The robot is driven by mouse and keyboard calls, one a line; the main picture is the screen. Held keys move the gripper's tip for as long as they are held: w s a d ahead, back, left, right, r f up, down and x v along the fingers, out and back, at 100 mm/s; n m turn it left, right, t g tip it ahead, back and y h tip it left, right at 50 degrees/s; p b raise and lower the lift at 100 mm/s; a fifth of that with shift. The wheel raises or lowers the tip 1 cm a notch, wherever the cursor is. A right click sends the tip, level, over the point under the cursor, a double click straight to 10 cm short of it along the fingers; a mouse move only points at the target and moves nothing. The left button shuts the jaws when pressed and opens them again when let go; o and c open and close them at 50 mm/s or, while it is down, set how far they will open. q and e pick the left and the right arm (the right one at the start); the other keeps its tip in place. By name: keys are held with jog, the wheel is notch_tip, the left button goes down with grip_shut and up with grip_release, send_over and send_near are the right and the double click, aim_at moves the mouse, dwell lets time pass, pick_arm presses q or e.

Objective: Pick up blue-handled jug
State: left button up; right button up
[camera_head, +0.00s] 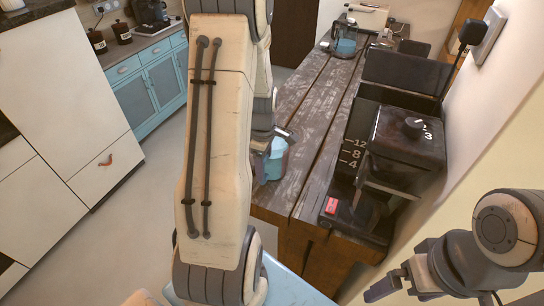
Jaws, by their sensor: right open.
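A light blue, jug-like thing (276,160) shows at the left edge of the dark wooden table, partly hidden behind my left arm. A second vessel, a dark-rimmed clear jug with blue on it (345,46), stands at the far end of the table. I cannot tell for sure which is the blue-handled jug. My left gripper (286,134) is mostly hidden by its own arm; a dark finger-like part shows just above the nearer blue thing, and whether it grips it is hidden. My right gripper (388,287) is open and empty at the bottom right, away from both vessels.
A black coffee machine (408,140) stands on the table (312,120) along the right wall, with a cable to a wall socket (489,36). White cabinets (60,90) and a blue cupboard (150,88) stand at left. Floor between is clear.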

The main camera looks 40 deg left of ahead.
pick_arm(q)
grip_shut()
jog(key=shift+r, duration=0.2)
jog(key=shift+r+b, duration=0.85)
jog(key=shift+r, duration=0.95)
jog(key=d+r+b, duration=0.1)
jog(key=d+r, duration=0.2)
jog(key=d, duration=0.2)
jog(key=w+d+r+b, duration=0.1)
jog(key=d+r+b, duration=0.1)
jog(key=d+r, duration=0.2)
jog(key=shift+d, duration=1.25)
jog(key=shift+r, duration=0.15)
